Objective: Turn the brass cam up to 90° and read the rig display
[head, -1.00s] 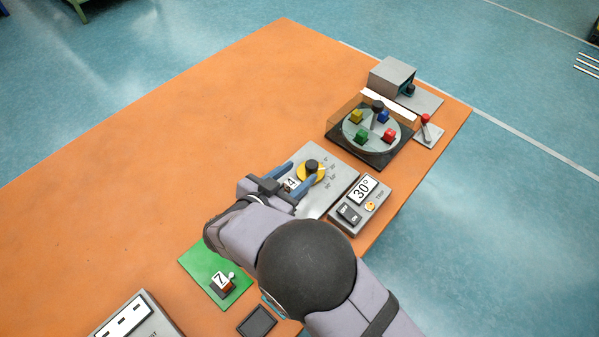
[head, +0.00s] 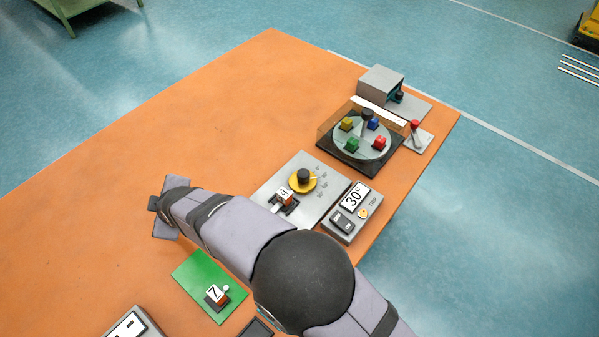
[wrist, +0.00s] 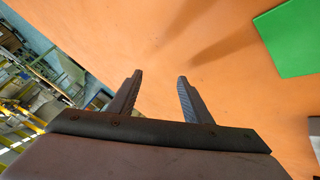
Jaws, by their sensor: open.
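The brass cam (head: 303,182), a yellow disc with a black knob, sits on a grey plate (head: 322,208) with angle marks. A block labelled 4 (head: 284,198) stands on the same plate beside the cam. The rig display (head: 354,197) on the grey box to the right reads 30°. In the head view my gripper is mostly hidden behind my wrist, out over bare table left of the plate. In the wrist view my gripper (wrist: 157,78) is open and empty, its two fingers apart over orange table.
A turntable (head: 361,139) with coloured cubes stands behind the cam plate, beside a red-knobbed lever (head: 415,130) and a grey housing (head: 381,80). A green mat (head: 193,270) holds a block labelled 7 (head: 217,297). The table's left side is clear.

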